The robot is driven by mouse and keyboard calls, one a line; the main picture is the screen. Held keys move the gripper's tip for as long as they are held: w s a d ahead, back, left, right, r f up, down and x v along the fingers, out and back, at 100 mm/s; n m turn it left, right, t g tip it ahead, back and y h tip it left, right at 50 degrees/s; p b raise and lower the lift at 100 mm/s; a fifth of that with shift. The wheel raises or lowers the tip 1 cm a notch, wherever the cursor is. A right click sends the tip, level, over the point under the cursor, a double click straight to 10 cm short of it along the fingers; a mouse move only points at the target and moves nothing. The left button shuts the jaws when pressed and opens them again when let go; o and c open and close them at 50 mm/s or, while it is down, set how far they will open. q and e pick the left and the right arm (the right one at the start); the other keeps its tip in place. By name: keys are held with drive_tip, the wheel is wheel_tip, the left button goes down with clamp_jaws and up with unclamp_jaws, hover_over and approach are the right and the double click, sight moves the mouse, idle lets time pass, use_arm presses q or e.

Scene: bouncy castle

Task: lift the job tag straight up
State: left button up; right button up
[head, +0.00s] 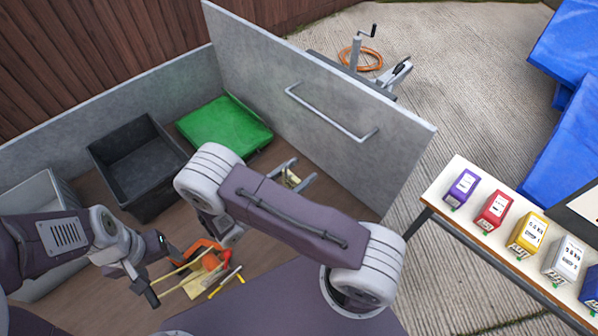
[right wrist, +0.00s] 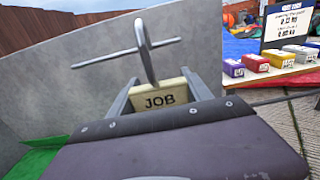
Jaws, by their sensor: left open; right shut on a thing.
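The job tag (right wrist: 160,101) is a pale cream block with "JOB" in dark letters. It sits between the two grey fingers of my right gripper (right wrist: 161,90) in the right wrist view, and the gripper is shut on it. In the head view the tag (head: 291,178) is small between the fingertips, in front of the grey panel. A curved grey bar rises above the tag in the right wrist view; I cannot tell whether they are joined. My left gripper (head: 148,272) is open at the lower left, near an orange item with yellow handles (head: 203,257).
The upright grey panel (head: 400,150) with a metal handle (head: 335,115) stands close by. A black crate (head: 135,155) and a green lid (head: 225,122) lie to the left. A table (head: 445,185) with several coloured boxes is at the right.

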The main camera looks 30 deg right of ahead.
sight(289, 181)
drive_tip(key=shift+b+v, duration=0.35)
drive_tip(key=shift+v, duration=3.65)
